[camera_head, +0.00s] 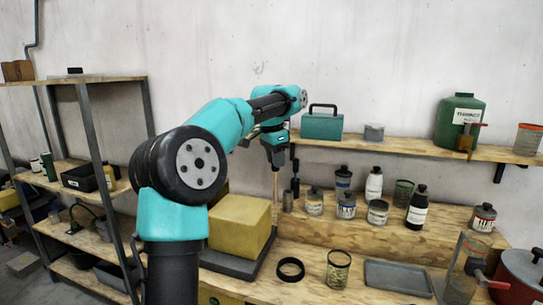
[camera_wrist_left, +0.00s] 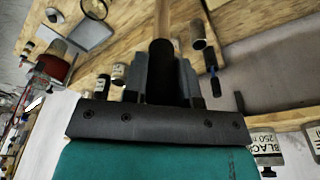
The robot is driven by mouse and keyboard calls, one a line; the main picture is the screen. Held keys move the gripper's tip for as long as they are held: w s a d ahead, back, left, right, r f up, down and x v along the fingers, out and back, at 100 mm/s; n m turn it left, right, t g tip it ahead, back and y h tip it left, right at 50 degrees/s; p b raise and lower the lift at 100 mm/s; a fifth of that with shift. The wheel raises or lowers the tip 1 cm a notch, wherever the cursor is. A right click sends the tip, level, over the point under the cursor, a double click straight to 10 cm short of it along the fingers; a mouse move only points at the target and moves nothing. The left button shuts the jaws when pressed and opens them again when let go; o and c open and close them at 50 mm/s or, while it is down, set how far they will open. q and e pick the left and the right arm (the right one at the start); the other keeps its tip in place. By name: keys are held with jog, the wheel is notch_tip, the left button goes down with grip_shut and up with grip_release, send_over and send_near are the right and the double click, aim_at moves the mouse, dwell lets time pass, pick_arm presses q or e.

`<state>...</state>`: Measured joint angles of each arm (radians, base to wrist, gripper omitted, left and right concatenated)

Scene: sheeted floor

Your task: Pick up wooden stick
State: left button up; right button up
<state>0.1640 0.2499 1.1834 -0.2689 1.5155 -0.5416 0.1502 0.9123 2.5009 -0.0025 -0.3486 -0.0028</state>
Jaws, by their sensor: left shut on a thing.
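My left gripper (camera_head: 275,158) is above the wooden step, pointing down. It is shut on the thin, light wooden stick (camera_head: 276,185), which hangs upright below the fingers. In the left wrist view the gripper (camera_wrist_left: 162,75) closes around a dark cylindrical part, and the pale stick (camera_wrist_left: 163,18) extends beyond it. The stick's lower end is hard to make out in the head view, so I cannot tell whether it touches the wood. My right gripper is not in view.
A small metal cylinder (camera_head: 287,201) and a dark brush-like tool (camera_head: 295,180) stand close beside the stick. Several bottles and cans, including a white bottle (camera_head: 374,186), stand to the right. A yellow block (camera_head: 238,224) is to the left. A shelf (camera_head: 400,147) runs behind.

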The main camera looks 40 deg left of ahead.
pick_arm(q)
jog(key=shift+s+d, duration=0.25)
jog(key=shift+s, duration=0.2)
